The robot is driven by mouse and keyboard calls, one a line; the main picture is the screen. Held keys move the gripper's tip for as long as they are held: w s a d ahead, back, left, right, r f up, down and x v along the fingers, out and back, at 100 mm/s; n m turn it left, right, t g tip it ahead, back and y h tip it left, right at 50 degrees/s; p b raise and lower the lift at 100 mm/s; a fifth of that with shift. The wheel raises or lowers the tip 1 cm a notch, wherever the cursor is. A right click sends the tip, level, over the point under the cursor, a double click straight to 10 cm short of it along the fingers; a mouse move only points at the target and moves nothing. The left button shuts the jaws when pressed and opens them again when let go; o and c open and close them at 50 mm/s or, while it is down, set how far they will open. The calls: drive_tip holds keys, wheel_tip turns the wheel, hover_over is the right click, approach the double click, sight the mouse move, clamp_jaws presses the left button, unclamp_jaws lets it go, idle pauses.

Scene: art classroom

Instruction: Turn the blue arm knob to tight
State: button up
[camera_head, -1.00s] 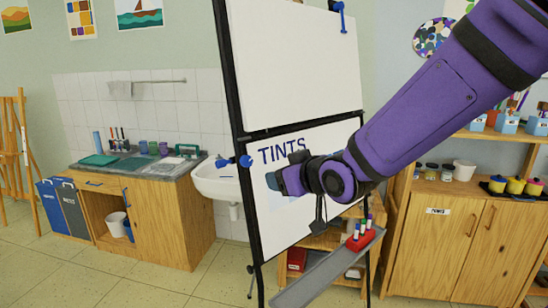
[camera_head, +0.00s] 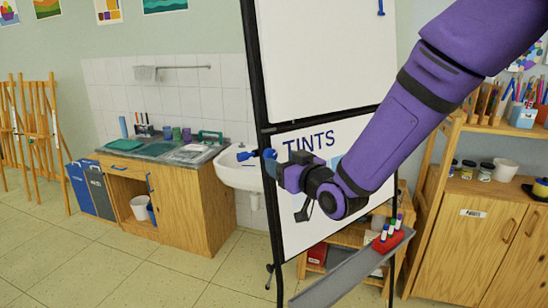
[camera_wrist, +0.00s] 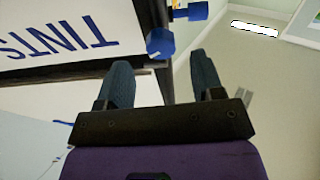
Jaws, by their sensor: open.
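The blue arm knob (camera_head: 268,155) sits on the left black upright of the flip-chart easel (camera_head: 262,100), beside the "TINTS" board. In the wrist view, a blue faceted knob (camera_wrist: 160,43) lies just beyond the fingertips, roughly in line with the gap between them. A second blue part (camera_wrist: 195,11) is behind it, up and to the right. My gripper (camera_wrist: 160,65) is open and empty, its dark fingers apart. In the head view my gripper (camera_head: 284,175) is just right of the knob, in front of the board. I see no contact with the knob.
The easel's slanted tray (camera_head: 345,278) holds a red marker block (camera_head: 387,239). A white sink (camera_head: 240,170) and wooden counter (camera_head: 190,205) stand behind to the left. A cabinet with shelves (camera_head: 470,240) stands at the right. The floor at left front is clear.

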sight(273, 157)
drive_tip(key=shift+x, duration=2.25)
drive_tip(key=c, duration=0.9)
